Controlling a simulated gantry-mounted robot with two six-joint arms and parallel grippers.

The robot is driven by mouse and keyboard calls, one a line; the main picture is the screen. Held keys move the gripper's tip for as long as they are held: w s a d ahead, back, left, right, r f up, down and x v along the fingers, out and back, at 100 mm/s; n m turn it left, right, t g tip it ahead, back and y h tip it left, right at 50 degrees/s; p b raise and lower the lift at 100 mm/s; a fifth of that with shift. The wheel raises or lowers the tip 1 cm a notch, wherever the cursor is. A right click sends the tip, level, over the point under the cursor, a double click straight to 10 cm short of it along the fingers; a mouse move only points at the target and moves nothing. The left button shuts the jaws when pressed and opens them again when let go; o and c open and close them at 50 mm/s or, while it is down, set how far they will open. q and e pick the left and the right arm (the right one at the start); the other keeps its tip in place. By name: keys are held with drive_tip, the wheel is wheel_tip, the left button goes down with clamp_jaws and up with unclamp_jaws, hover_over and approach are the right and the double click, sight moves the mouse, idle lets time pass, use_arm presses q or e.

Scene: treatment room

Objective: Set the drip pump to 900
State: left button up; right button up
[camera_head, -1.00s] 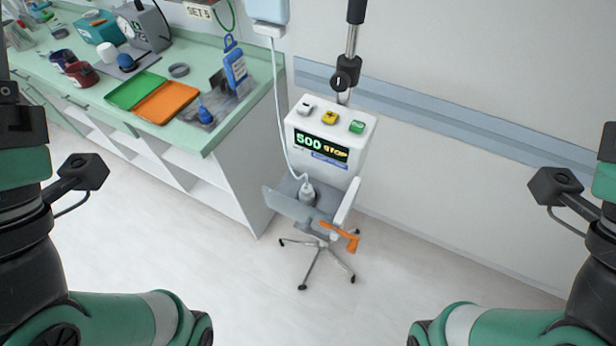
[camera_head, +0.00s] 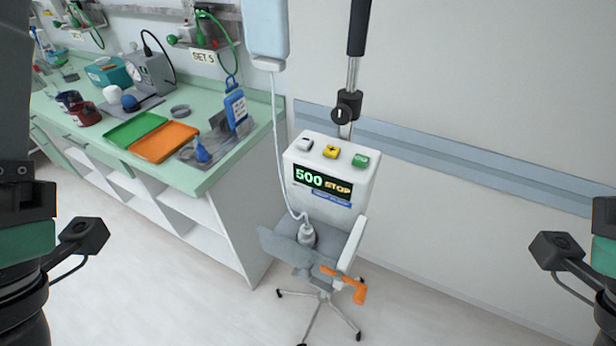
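The drip pump (camera_head: 300,229) is a white box on a pole with a wheeled base, right of the counter. Its display (camera_head: 322,185) reads "500 STOP". On its top are a white button (camera_head: 304,145) with a minus-like mark, a yellow button (camera_head: 331,152) and a green button (camera_head: 360,161). A clear tube (camera_head: 277,130) runs down from a drip bag (camera_head: 266,30) above it. Parts of my arms show at the left and right edges, well apart from the pump. Neither gripper's fingers are in view.
A green-topped counter (camera_head: 211,176) on the left holds a green tray (camera_head: 136,127), an orange tray (camera_head: 167,141), jars and a gauge device (camera_head: 151,72). An orange lever (camera_head: 345,284) sticks out below the pump. The floor in front and to the right is clear.

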clamp_jaws()
idle(0.3)
idle(1.6)
